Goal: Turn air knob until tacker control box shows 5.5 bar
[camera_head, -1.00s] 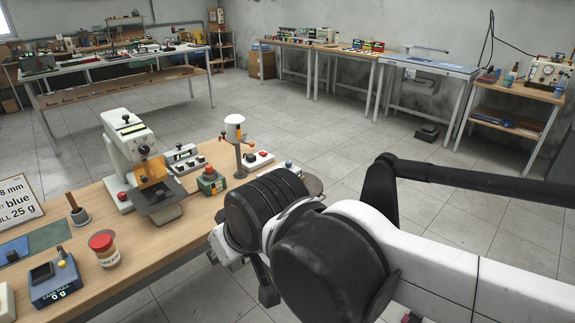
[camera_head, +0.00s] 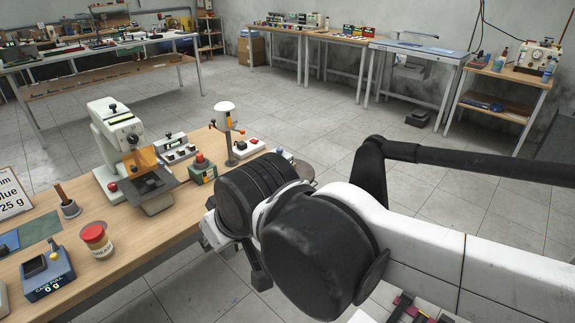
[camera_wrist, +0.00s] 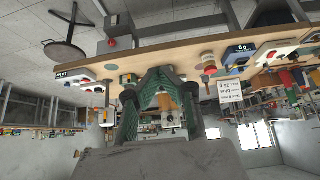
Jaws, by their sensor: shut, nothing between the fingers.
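A white press-like machine with an orange guard (camera_head: 139,162) stands on the wooden bench. Beside it is a control box with a small dark display (camera_head: 174,147), and a second low box with a red button (camera_head: 243,148) sits farther right. I cannot tell which is the tacker control box, and no pressure is readable. A small green box with a red knob (camera_head: 202,168) stands in front of them; I cannot tell if this is the air knob. My gripper (camera_wrist: 161,80) is shut and empty in the wrist view, pointing towards the bench, which appears upside down.
A white-topped stand (camera_head: 226,118) rises between the boxes. A red-lidded jar (camera_head: 96,239) and a blue box (camera_head: 47,273) are near the bench's left front. A round stool (camera_wrist: 64,53) shows in the wrist view. Open floor lies beyond the bench.

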